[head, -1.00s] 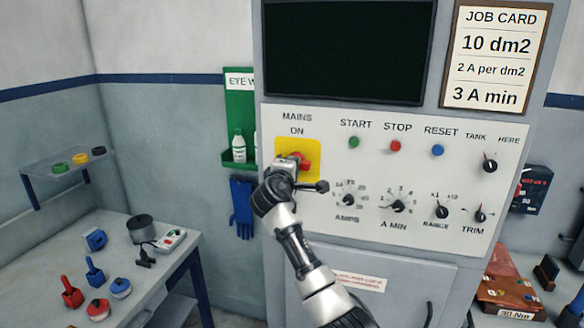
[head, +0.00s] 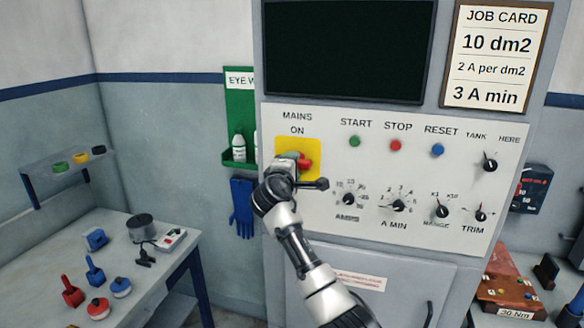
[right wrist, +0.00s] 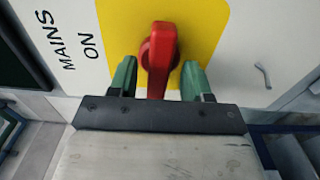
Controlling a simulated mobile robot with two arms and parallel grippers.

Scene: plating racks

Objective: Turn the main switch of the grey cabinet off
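The main switch (head: 305,161) is a red handle on a yellow plate (head: 311,146), under the words MAINS and ON on the grey cabinet (head: 355,262). In the right wrist view the red handle (right wrist: 159,58) stands lengthwise between the two green fingers of my right gripper (right wrist: 158,72). There is a gap on each side of it, so the gripper is open around the handle. In the head view my right gripper (head: 291,168) hides part of the handle and plate. My left gripper is not in view.
START (head: 354,141), STOP (head: 395,146) and RESET (head: 438,150) buttons sit right of the switch. The AMPS knob (head: 348,199) is close beside my right wrist. A table (head: 182,268) with small items stands at left. A green eye-wash holder (head: 239,100) hangs behind the cabinet.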

